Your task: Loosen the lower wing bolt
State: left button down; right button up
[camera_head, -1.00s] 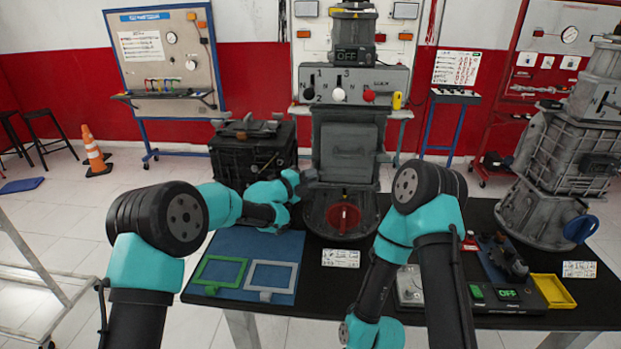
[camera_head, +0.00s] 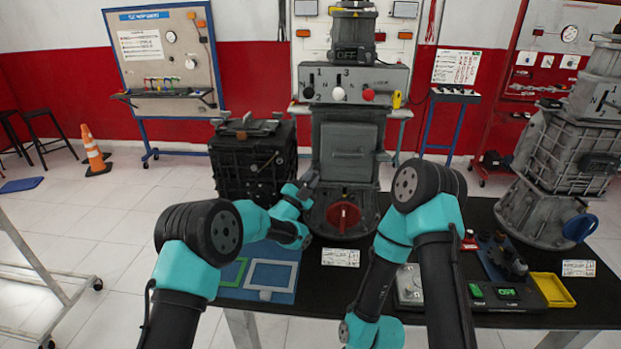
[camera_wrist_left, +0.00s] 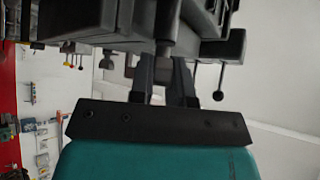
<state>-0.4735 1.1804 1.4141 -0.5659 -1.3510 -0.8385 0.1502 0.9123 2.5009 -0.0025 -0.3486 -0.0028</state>
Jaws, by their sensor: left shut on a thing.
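The grey housing (camera_head: 346,150) stands at the back middle of the black table, with a red handle (camera_head: 344,216) low on its front. My left gripper (camera_head: 311,180) is at the lower left side of this housing, partly blended with dark parts there. In the left wrist view the two fingers (camera_wrist_left: 166,80) are closed in on a small dark part under a dark body. This seems to be the lower wing bolt, but its wings cannot be made out. My right arm bends down at the front of the table; its gripper is not in view.
A black ribbed box (camera_head: 252,165) stands left of the grey housing, close to my left forearm. A blue mat with a white frame (camera_head: 271,275) lies at the table's front left. A yellow tray (camera_head: 553,290) and another grey housing (camera_head: 565,150) are at the right.

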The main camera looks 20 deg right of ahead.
pick_arm(q)
jog(key=n+t+y, duration=0.2)
jog(key=n+t, duration=0.2)
jog(key=n, duration=0.1)
jog(key=n+t+y, duration=0.2)
jog(key=n+t, duration=0.1)
jog(key=n, duration=0.2)
jog(key=shift+s+d+f+t, duration=0.1)
jog(key=shift+d+t, duration=0.1)
jog(key=shift+t, duration=0.2)
jog(key=shift+n+t+y, duration=0.9)
jog(key=shift+n+y, duration=0.65)
jog(key=shift+n, duration=0.3)
jog(key=shift+n+t+y, duration=0.9)
jog(key=shift+n+y, duration=0.65)
jog(key=shift+n, duration=0.6)
jog(key=c, duration=1.1)
grip_release()
jog(key=v, duration=1.2)
